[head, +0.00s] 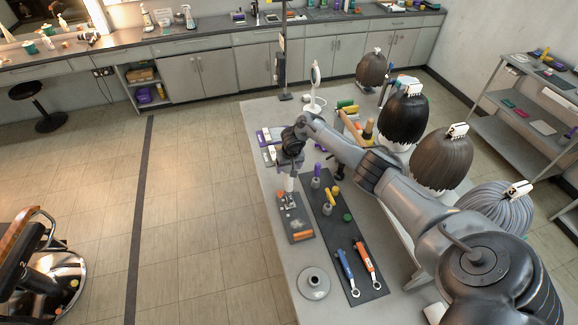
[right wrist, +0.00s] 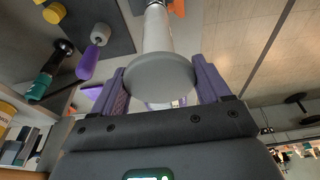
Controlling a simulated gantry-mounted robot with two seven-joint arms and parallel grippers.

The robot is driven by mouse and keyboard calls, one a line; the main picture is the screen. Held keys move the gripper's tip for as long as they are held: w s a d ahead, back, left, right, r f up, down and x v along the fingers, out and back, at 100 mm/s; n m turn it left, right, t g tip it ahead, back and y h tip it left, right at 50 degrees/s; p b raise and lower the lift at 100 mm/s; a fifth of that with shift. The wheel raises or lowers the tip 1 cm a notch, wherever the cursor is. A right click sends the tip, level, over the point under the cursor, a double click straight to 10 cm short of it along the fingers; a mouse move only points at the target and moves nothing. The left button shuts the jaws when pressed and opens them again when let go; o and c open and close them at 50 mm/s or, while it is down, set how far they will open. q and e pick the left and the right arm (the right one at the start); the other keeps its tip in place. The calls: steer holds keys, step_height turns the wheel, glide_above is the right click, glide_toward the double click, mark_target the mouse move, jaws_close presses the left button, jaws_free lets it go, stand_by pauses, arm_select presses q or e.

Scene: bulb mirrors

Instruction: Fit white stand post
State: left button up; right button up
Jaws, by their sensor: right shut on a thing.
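My right gripper (head: 288,160) reaches over the left part of the grey table and points down. Its purple fingers (right wrist: 163,85) are shut on the white stand post, which shows as a short white cylinder (head: 290,183) below it. In the right wrist view the white post (right wrist: 157,30) runs away from a round grey end between the fingers. The post's far tip is over or near the grey tray; I cannot tell whether it touches. A round grey stand base (head: 313,282) with a raised centre lies apart, at the table's near left. My left gripper is not in view.
A dark mat (head: 340,222) holds blue and orange ratchet tools (head: 346,270) and small parts. A grey tray (head: 296,222) lies left of it. A white mirror stand (head: 315,88) stands at the far end. Wigged heads (head: 443,160) line the right side.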

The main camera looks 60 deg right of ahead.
steer(key=shift+f, duration=0.2)
steer(key=o, duration=1)
steer(key=shift+o, duration=0.2)
steer(key=shift+p+v, duration=0.75)
steer(key=shift+p, duration=0.45)
steer(key=shift+p+v, duration=1.05)
steer(key=shift+p, duration=0.6)
steer(key=shift+p+v, duration=1.2)
steer(key=shift+p, duration=0.75)
